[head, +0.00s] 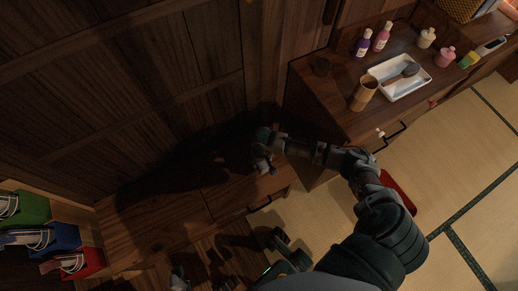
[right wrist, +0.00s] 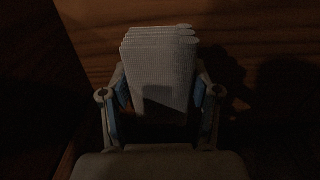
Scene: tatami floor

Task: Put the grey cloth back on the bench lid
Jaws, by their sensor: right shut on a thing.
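My right gripper (head: 264,161) is over the right part of the dark wooden bench lid (head: 160,209), near its back wall. In the right wrist view the right gripper (right wrist: 160,110) is shut on the folded grey cloth (right wrist: 157,65), which sticks out beyond the fingers in several layers. The wood grain of the lid shows behind the cloth. I cannot tell whether the cloth touches the lid. In the head view the cloth is too dark and small to make out. Grey parts at the bottom edge may be my left gripper, too dark to read.
A wooden cabinet (head: 318,108) stands right of the bench, carrying a white tray (head: 418,84), a wooden cup (head: 364,93) and several bottles. Green, blue and red items (head: 82,262) sit in a shelf at lower left. The visible lid is otherwise bare. Tatami (head: 450,190) lies at right.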

